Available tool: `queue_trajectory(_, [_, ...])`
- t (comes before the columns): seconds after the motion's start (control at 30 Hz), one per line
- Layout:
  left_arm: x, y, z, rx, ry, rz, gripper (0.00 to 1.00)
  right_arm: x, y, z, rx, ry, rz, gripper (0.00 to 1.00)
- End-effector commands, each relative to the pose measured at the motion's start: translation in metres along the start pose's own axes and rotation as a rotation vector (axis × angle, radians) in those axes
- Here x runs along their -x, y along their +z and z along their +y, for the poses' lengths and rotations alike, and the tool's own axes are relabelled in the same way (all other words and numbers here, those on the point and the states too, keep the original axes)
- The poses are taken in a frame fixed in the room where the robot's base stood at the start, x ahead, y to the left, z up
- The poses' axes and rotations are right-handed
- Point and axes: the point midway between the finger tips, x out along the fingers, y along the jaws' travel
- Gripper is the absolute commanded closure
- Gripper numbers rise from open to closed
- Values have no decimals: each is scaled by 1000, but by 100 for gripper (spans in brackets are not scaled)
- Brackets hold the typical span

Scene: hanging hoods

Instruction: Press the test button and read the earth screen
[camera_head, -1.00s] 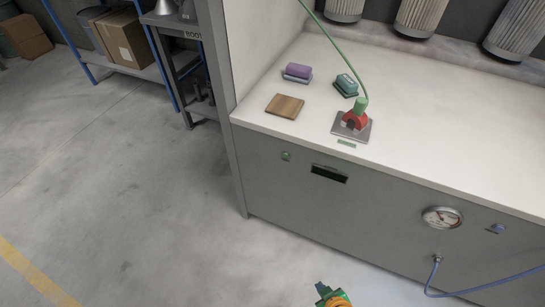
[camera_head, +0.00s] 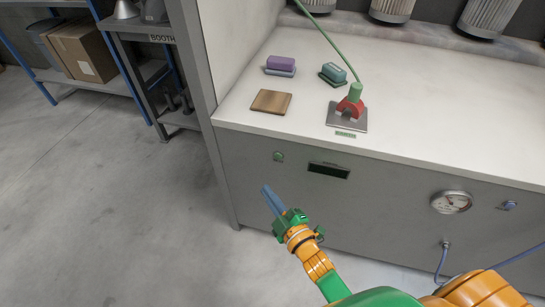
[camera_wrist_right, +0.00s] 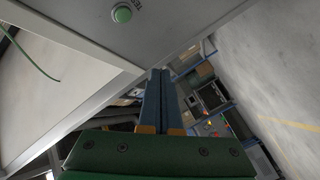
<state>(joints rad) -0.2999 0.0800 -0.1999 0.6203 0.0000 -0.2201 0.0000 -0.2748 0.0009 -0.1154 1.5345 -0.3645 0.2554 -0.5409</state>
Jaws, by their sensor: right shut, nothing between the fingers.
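The green test button (camera_head: 279,156) sits on the grey front panel of the bench, near its left end. It also shows at the top of the right wrist view (camera_wrist_right: 122,14), with lettering beside it. The earth screen (camera_head: 329,171) is a dark, blank-looking rectangle on the panel, right of the button. A red clamp (camera_head: 351,104) with a green cable stands on a metal plate on the bench top. My right gripper (camera_head: 266,189) is shut and empty, its blue fingers below the button and apart from it. My left gripper is not in view.
A wooden block (camera_head: 271,102), a purple block (camera_head: 281,63) and a teal block (camera_head: 334,73) lie on the white bench top (camera_head: 240,110). A pressure gauge (camera_head: 451,202) and a blue hose are at the right of the panel. The floor (camera_head: 110,220) at left is clear.

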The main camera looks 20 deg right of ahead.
Motion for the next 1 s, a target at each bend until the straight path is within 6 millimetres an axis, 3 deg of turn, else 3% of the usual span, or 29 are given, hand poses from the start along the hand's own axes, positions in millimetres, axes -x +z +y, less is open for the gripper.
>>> queue_trajectory(0.27, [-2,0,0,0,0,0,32,-3,3,1,-2,-2,-1,100])
queue_trajectory(0.73, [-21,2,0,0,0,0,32,-49,37,33,-1,-2,-1,100])
queue_trajectory(1.0, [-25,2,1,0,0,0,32,-61,46,43,-3,-3,-3,100])
